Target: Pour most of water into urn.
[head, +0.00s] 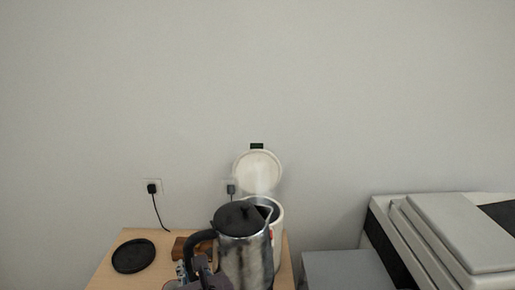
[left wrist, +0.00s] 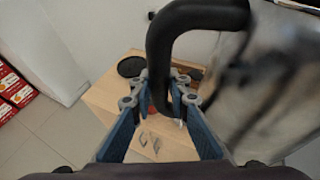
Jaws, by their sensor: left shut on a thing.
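A steel kettle (head: 243,262) with a black lid and black handle stands out in front in the head view, close to upright. My left gripper (head: 198,272) is shut on the kettle's black handle. In the left wrist view the handle (left wrist: 163,50) passes between the fingers of my left gripper (left wrist: 163,92). The white urn (head: 278,222) is right behind the kettle with its round lid (head: 258,172) raised. The kettle hides most of the urn, and its spout overlaps the urn's opening. No stream of water can be made out. My right gripper is in neither view.
A wooden table (head: 110,272) bears a round black base (head: 133,256) at left and a brown wooden item (head: 183,247) behind the handle. Plugs with cords (head: 153,189) are on the wall. A grey box (head: 345,270) and a large printer (head: 450,240) stand at right.

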